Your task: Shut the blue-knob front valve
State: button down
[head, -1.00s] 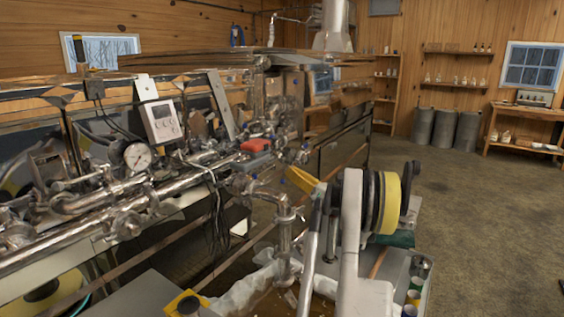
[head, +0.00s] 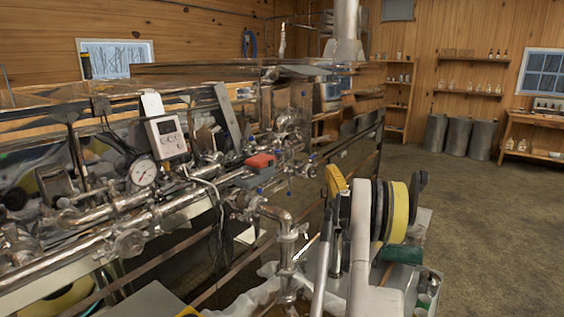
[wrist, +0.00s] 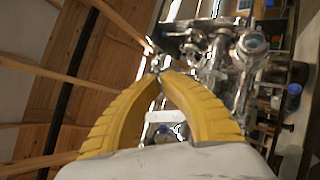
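Several small blue knobs sit on the steel pipework. One blue knob (head: 260,190) is low at the front near a bent pipe, another blue knob (head: 311,157) is to its right, and another (head: 303,93) is higher up. I cannot tell for certain which is the front valve. My gripper (head: 335,176) is to the right of these knobs, apart from them in the picture. In the wrist view, the yellow fingers of my gripper (wrist: 163,76) come together at the tips with nothing visible held. A blue knob (wrist: 294,88) shows right of the fingers.
Cables hang below. Grey bins (head: 457,136) stand at the back wall. The floor (head: 480,220) at right is clear.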

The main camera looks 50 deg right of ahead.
jog(key=w+a+f+n+t+y, duration=0.1)
jog(key=w+a+f+n+y, duration=0.2)
jog(key=a+n+y, duration=0.45)
jog(key=w+a+f+n+t+y, duration=0.15)
jog(key=w+a+n+y, duration=0.3)
jog(key=n+y, duration=0.6)
jog(key=w+r+n+h+b, duration=0.2)
jog(key=w+r, duration=0.5)
jog(key=shift+w+n+g+h+b, duration=0.2)
jog(key=shift+n+g+h+b, duration=0.15)
jog(key=shift+g+h, duration=0.1)
jog(key=shift+d+r+m, duration=0.2)
jog(key=shift+m, duration=0.25)
jog(key=shift+s+d+r+m+p, duration=0.1)
jog(key=shift+r+m+p, duration=0.05)
jog(key=shift+m+p, duration=0.2)
jog(key=shift+d+r, duration=0.1)
jog(key=shift+r, duration=0.05)
